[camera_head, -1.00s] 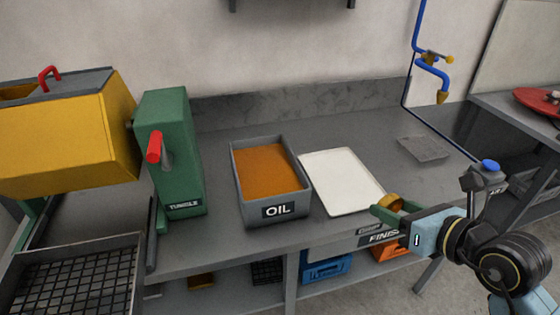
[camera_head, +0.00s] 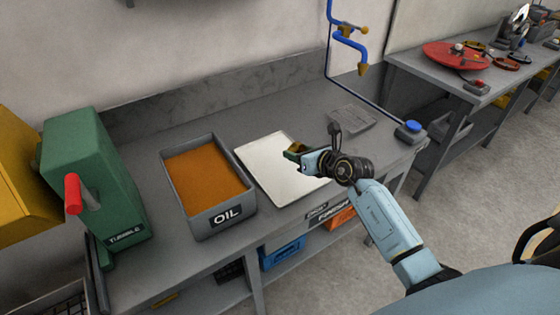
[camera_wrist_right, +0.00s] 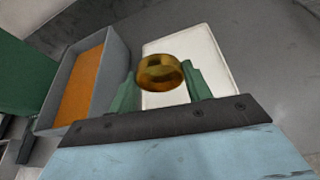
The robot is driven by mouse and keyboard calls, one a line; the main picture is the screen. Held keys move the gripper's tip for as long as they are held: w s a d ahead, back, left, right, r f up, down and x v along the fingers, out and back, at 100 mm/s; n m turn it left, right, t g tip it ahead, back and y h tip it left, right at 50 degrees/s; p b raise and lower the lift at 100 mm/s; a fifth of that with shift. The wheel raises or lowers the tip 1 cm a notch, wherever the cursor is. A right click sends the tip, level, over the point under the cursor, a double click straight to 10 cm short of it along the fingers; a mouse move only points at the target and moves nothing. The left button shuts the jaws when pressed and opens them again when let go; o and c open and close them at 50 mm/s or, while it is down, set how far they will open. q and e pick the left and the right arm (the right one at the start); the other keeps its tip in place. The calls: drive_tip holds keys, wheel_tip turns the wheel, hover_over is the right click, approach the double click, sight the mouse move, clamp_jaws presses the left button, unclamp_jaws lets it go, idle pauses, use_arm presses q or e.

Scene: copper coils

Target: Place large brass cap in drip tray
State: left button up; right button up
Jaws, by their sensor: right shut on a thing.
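My right gripper (camera_head: 297,153) is shut on the large brass cap (camera_wrist_right: 160,72), a round gold-coloured piece held between the green fingers. In the head view the cap is small and mostly hidden by the fingers. A flat white tray with a thin rim (camera_head: 262,160), which looks like the drip tray, lies on the bench. The gripper and cap are over its right part, apparently above the surface. In the right wrist view the white tray (camera_wrist_right: 215,75) shows behind the cap. My left gripper is not in view.
A green tumbler housing (camera_head: 85,170) stands further left. A blue pipe (camera_head: 329,60) hangs behind.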

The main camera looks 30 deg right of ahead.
drive_tip(key=b, duration=0.2)
hover_over(299, 185)
wheel_tip(299, 185, down, 7)
drive_tip(key=shift+r, duration=0.15)
drive_tip(key=shift+f+b, duration=1)
drive_tip(key=shift+f, duration=0.95)
drive_tip(key=shift+f, duration=0.2)
drive_tip(key=o, duration=1)
drive_tip(key=shift+r, duration=0.1)
